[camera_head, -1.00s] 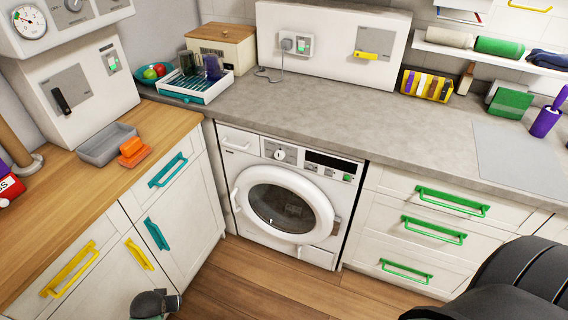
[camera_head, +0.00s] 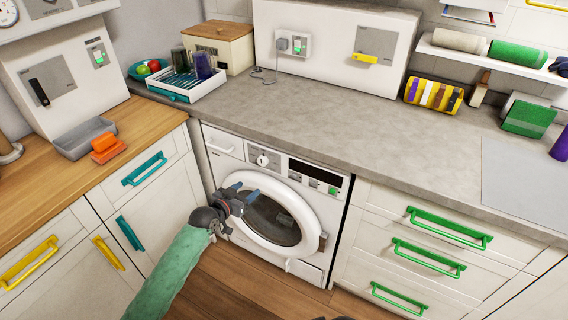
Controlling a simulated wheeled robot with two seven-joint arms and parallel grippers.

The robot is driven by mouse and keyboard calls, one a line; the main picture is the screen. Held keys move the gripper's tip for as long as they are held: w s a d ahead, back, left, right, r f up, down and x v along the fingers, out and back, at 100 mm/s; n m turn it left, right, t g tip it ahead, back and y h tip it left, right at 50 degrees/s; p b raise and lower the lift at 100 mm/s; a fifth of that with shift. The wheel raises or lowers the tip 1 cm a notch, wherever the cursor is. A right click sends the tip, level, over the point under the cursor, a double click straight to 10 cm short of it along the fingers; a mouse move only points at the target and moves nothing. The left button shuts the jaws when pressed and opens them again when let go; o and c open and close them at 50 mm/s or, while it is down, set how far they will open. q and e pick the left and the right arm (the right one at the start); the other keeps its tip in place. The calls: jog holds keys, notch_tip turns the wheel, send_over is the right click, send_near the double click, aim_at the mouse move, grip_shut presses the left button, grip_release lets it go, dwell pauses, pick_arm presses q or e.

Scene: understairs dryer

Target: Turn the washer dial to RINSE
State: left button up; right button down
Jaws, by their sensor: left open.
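The white front-loading washer (camera_head: 325,210) stands under the grey counter, its round door shut. Its dial (camera_head: 263,160) is a small white knob on a grey panel, left of the dark display. The dial's markings are too small to read, so I cannot tell its setting. My left gripper (camera_head: 244,192) is open and empty in front of the left part of the door, below and left of the dial in the picture. It appears apart from the dial and hides part of the door's rim. My right gripper is out of view.
The grey counter edge (camera_head: 340,163) runs above the washer. Cabinets with teal handles (camera_head: 130,233) stand at left, and drawers with green handles (camera_head: 427,258) at right. A white dish rack (camera_head: 190,85) is on the counter. Wooden floor lies in front.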

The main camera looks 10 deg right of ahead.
aim_at(261, 162)
pick_arm(q)
jog(key=w+d+r+t, duration=0.1)
jog(key=w, duration=0.1)
jog(key=w+d+r, duration=0.2)
jog(key=w+d+r+t+h+p, duration=0.1)
jog(key=w, duration=0.1)
jog(key=shift+w+d+r+t, duration=0.15)
jog(key=shift+w+d+t, duration=0.15)
jog(key=shift+w+d, duration=0.25)
jog(key=shift+w, duration=0.2)
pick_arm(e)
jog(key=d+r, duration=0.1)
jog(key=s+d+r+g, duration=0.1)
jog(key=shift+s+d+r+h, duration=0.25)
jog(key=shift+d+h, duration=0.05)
pick_arm(q)
jog(key=c, duration=1)
